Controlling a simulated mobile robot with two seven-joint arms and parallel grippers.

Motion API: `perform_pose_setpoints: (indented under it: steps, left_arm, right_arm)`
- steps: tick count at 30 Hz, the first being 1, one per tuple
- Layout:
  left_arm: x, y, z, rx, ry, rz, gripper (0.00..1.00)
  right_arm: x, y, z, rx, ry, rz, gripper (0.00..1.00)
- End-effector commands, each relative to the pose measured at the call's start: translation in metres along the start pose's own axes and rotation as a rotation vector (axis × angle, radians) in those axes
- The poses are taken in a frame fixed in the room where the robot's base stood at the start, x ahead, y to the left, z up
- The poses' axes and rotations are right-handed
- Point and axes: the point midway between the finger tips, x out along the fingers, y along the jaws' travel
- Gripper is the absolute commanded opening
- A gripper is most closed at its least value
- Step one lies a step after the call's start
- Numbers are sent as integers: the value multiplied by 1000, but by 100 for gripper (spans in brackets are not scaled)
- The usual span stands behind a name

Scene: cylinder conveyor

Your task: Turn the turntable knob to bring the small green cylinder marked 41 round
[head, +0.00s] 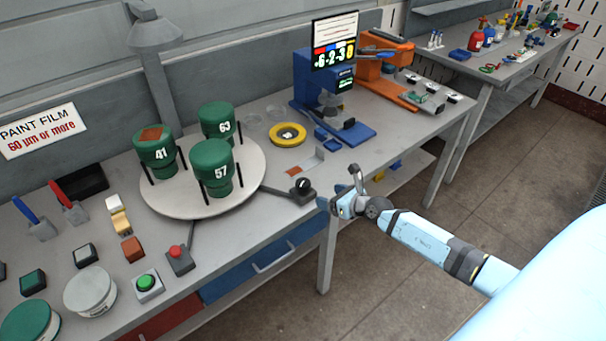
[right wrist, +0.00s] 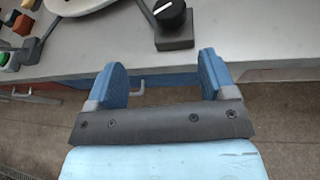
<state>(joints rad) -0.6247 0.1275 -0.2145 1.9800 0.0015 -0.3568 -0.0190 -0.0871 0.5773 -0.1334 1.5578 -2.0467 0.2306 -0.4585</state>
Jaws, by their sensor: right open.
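The green cylinder marked 41 (head: 155,152) stands at the left of the round white turntable (head: 235,196), with a reddish-brown patch on its top. The green cylinders marked 63 (head: 218,121) and 57 (head: 212,167) stand on the same turntable. The black turntable knob (head: 303,185) sits on a dark base at the bench's front edge, joined by a bar to the turntable; it also shows in the right wrist view (right wrist: 170,13). My right gripper (head: 340,198) is open and empty, just off the front edge near the knob. My left gripper is not in view.
A red button (head: 176,253) and a green button (head: 147,283) stand at the front left. A yellow ring (head: 287,134) and a blue machine (head: 325,90) lie behind the knob. An orange machine (head: 385,70) stands further right. The floor before the bench is clear.

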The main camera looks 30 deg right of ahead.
Motion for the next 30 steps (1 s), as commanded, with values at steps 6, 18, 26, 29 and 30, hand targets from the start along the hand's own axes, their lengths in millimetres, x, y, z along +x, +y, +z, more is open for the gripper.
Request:
perform_pose_setpoints:
  steps: [6,18,26,29,30]
  left_arm:
    - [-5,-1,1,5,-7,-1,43]
    - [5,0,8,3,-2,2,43]
    - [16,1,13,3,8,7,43]
    - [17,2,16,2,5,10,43]
    - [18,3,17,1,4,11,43]
  right_arm:
    - [10,-15,8,-103,26,-21,77]
    - [84,-16,5,-99,24,-21,77]
    - [125,-17,3,-98,24,-21,77]
    - [133,-17,3,-98,24,-21,77]
    - [135,-17,3,-98,24,-21,77]
